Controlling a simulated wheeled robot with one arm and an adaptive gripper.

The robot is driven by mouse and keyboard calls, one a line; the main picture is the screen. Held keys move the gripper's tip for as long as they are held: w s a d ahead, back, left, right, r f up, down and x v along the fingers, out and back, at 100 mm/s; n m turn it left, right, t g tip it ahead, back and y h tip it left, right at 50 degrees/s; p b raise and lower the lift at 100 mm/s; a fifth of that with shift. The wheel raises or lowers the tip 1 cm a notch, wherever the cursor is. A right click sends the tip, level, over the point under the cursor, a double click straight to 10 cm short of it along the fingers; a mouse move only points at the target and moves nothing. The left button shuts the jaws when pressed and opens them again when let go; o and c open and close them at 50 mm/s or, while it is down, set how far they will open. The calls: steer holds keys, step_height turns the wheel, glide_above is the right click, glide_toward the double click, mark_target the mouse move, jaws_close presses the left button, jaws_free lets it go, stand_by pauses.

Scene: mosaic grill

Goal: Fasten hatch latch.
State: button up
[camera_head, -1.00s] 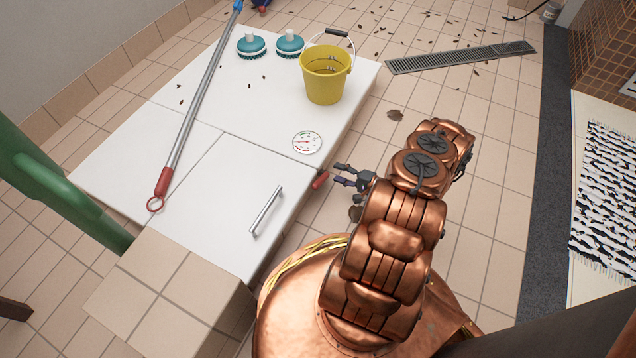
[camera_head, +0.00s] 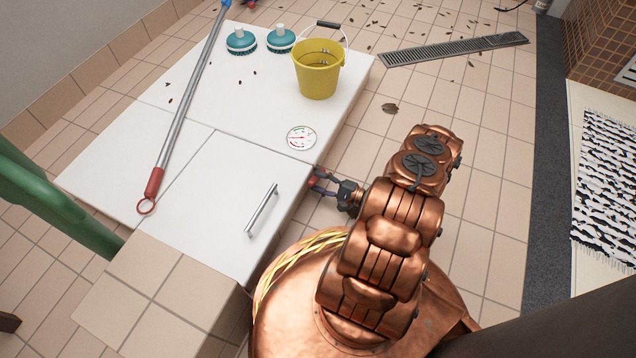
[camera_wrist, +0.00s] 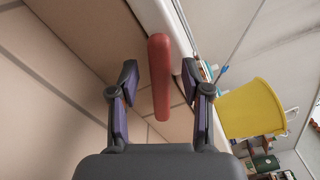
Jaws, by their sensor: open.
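The hatch (camera_head: 222,200) is a white panel with a metal bar handle (camera_head: 262,210), lying closed in the white top. The latch (camera_wrist: 159,75) is a red lever on the side of the white unit, close to the hatch corner. In the wrist view it stands between the two fingers of my gripper (camera_wrist: 158,85), with a gap on both sides. The head view shows my gripper (camera_head: 328,183) beside the unit's right edge, around the red latch, which is partly hidden there. My gripper is open.
A yellow bucket (camera_head: 318,72), two teal brushes (camera_head: 241,41) and a round gauge (camera_head: 301,138) are on the white top. A long pole (camera_head: 190,100) lies across it. A floor drain (camera_head: 455,50) and scattered leaves are on the tiles to the right.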

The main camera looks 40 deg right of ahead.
steer(key=shift+w+a, duration=0.25)
steer(key=shift+w, duration=0.2)
jaws_close()
stand_by(0.5)
